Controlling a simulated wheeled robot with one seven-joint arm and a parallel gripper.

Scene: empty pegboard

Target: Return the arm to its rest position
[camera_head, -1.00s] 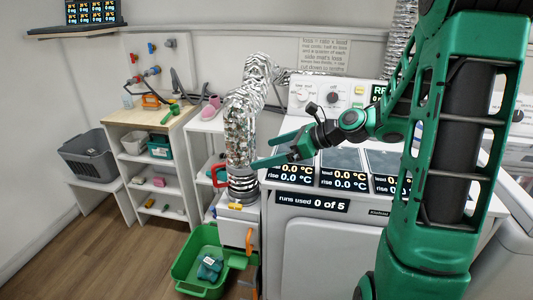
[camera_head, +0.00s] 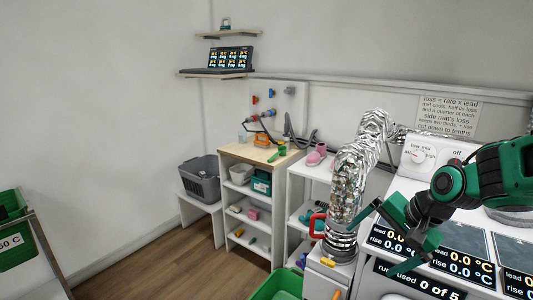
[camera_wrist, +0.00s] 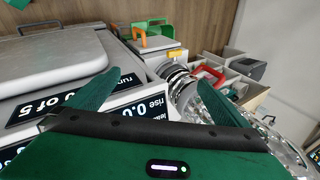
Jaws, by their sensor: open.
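My gripper (camera_head: 392,232) is at the right in the head view, in front of the white machine with the "runs used 0 of 5" display (camera_head: 418,281). Its green fingers are spread apart and hold nothing. They point left toward the silver foil duct (camera_head: 349,181). In the wrist view the open fingers (camera_wrist: 150,92) frame the machine's edge and the duct's ringed base (camera_wrist: 180,80). My arm comes in from the right edge of the head view, and most of it is out of the picture.
A wooden-topped shelf (camera_head: 262,154) stands left of the duct, with a grey basket (camera_head: 200,178) beside it. A green bin (camera_head: 278,286) is on the floor at the bottom. A laptop (camera_head: 230,59) sits on a wall shelf. The floor at left centre is clear.

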